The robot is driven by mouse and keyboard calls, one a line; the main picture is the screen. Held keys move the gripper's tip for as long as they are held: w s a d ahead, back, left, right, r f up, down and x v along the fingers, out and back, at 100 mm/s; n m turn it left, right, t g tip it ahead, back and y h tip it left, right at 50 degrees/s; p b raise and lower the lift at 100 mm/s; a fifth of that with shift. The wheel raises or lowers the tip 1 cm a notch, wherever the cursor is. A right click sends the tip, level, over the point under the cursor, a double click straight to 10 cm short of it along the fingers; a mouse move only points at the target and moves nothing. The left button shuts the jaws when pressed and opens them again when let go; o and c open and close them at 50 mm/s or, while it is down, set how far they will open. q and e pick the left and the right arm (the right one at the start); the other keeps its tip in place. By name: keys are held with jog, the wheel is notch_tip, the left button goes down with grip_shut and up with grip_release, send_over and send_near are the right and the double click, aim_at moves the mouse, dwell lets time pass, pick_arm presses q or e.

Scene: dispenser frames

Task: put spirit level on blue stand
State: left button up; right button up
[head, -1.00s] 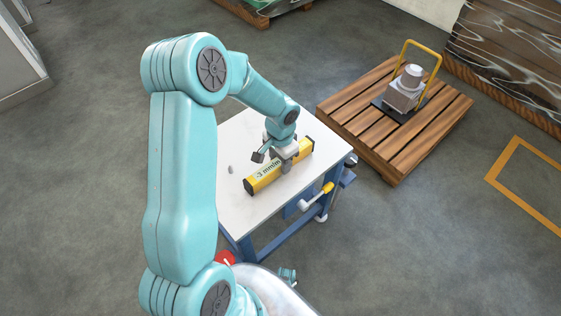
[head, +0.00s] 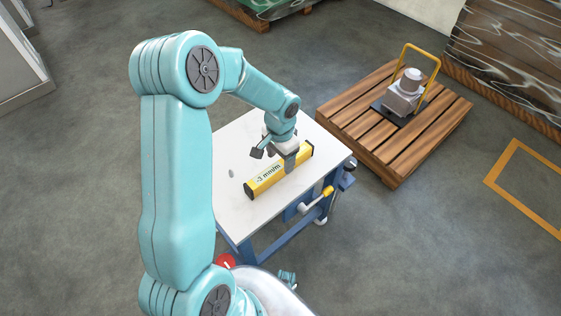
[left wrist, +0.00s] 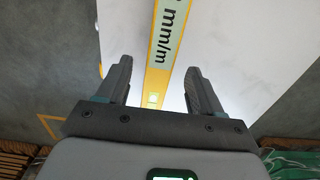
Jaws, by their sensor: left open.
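The spirit level (head: 268,180) is a long yellow bar with dark ends and a pale label. It lies diagonally on the white top (head: 235,205) of a table with a blue frame (head: 270,238). My left gripper (head: 288,163) is at the level's far half, pointing down. In the left wrist view the level (left wrist: 166,40) runs between the two open fingers (left wrist: 158,72), with a gap on each side. No grip on it shows. The head view does not show clearly how low the fingertips are. My right gripper is not in view. No separate blue stand shows apart from the blue-framed table.
A small grey piece (head: 231,174) lies on the tabletop left of the level. A yellow-and-white handled tool (head: 318,199) is at the table's right side. A wooden pallet (head: 380,150) carries a grey machine (head: 404,97) with a yellow handle.

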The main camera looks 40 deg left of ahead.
aim_at(281, 164)
pick_arm(q)
notch_tip(281, 164, up, 8)
jog(key=p, duration=0.1)
jog(key=s+d+f+h, duration=0.3)
jog(key=s+d+f, duration=0.1)
jog(key=d+f, duration=1.1)
jog(key=s+d+f+n+h, duration=0.1)
jog(key=s+d+f+n, duration=0.2)
jog(key=s+d, duration=0.6)
notch_tip(281, 164, down, 2)
jog(key=shift+s+f, duration=0.2)
jog(key=shift+s, duration=0.25)
jog(key=shift+r+p, duration=0.1)
jog(key=shift+p, duration=0.2)
notch_tip(281, 164, up, 14)
jog(key=p, duration=1.4)
jog(key=shift+r, duration=0.1)
jog(key=shift+w, duration=0.1)
